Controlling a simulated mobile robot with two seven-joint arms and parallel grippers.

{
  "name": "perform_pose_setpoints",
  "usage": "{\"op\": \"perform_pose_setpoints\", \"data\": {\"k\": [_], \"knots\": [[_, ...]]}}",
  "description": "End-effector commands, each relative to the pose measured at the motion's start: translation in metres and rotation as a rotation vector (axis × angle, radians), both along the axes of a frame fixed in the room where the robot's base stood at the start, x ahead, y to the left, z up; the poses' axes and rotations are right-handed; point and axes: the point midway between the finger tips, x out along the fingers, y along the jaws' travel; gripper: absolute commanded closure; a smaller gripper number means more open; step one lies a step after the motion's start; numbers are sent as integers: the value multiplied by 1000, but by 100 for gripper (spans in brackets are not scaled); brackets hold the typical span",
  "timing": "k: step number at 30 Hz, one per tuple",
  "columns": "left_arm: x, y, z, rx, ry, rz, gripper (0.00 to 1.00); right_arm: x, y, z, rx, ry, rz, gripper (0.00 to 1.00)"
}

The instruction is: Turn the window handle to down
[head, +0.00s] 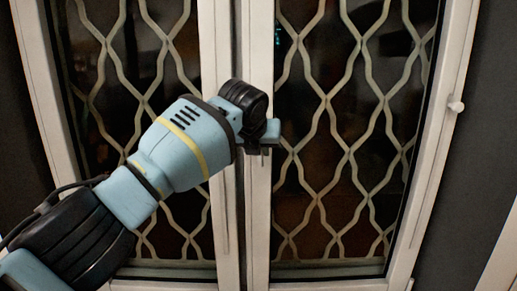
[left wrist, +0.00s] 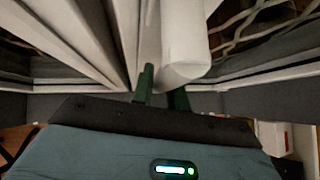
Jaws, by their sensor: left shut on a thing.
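The white double window (head: 261,50) stands closed in front of me in the head view. My left gripper (head: 268,142) is at the middle frame where the two sashes meet, and it hides most of the handle there. In the left wrist view the white window handle (left wrist: 184,45) is a thick bar running away from the camera. The dark fingers of my left gripper (left wrist: 162,88) are closed on its near end. The exact angle of the handle is hard to tell from the head view. My right gripper is not in view.
Wavy pale grilles (head: 345,150) cover dark panes on both sides. A small white knob (head: 455,105) sticks out from the right outer frame. Dark wall (head: 480,120) lies beyond the frame at right. The space before the right sash is clear.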

Motion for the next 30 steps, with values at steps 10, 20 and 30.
{"op": "perform_pose_setpoints", "data": {"k": [10, 20, 30], "knots": [[0, 0, -1, 24, 0, 2, 100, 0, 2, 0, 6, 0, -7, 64], [0, 0, -1, 22, 0, 1, 73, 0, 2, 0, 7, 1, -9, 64], [0, 0, 0, 22, -1, 1, 63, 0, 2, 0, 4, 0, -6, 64]]}}
